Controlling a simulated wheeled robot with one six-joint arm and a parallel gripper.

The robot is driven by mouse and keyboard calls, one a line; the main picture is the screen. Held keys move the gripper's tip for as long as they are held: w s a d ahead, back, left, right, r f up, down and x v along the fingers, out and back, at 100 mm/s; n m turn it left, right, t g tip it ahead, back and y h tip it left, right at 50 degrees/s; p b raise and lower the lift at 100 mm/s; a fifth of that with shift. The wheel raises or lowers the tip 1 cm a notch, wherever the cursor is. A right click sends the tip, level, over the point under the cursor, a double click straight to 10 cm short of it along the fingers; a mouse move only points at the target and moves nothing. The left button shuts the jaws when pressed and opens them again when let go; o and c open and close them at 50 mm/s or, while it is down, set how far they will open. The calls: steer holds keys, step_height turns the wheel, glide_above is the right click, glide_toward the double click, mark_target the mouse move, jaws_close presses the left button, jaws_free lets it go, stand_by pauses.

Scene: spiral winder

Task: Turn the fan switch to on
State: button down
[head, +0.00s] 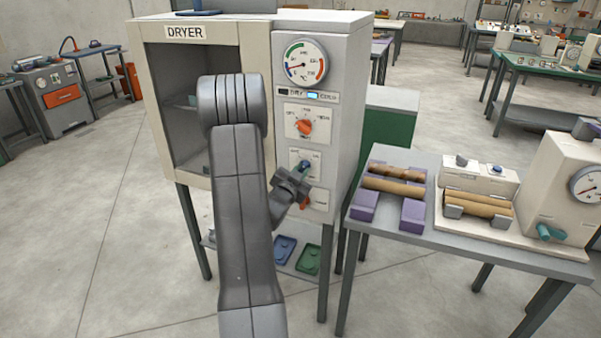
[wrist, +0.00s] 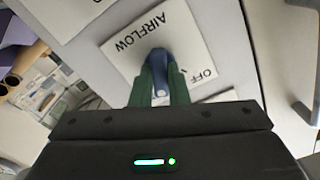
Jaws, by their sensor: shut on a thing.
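The dryer (head: 240,30) stands ahead with its control panel on the right side. A blue switch knob (wrist: 160,64) sits on a white plate (wrist: 126,55) marked AIRFLOW, with OFF lettered at one corner. No label reading fan is legible. My gripper (wrist: 160,85) is shut on this knob, with a green finger on each side. In the head view my gripper (head: 302,173) is at the panel's lower middle plate (head: 315,158), hiding part of the knob. The other switch position's lettering is not readable.
Above are an orange knob (head: 304,127) and a round gauge (head: 305,63). An orange part (head: 305,203) shows on the plate below my gripper. A table (head: 460,247) with rolls on purple supports (head: 364,206) stands close on the right.

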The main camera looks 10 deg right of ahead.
steer(key=shift+f+b, duration=0.15)
steer(key=shift+b, duration=0.15)
steer(key=m+b, duration=0.2)
steer(key=b, duration=0.3)
steer(key=shift+m+b, duration=0.3)
steer(key=shift+m, duration=0.1)
steer(key=c, duration=1.4)
jaws_free()
steer(key=b+v, duration=0.2)
steer(key=v, duration=1.2)
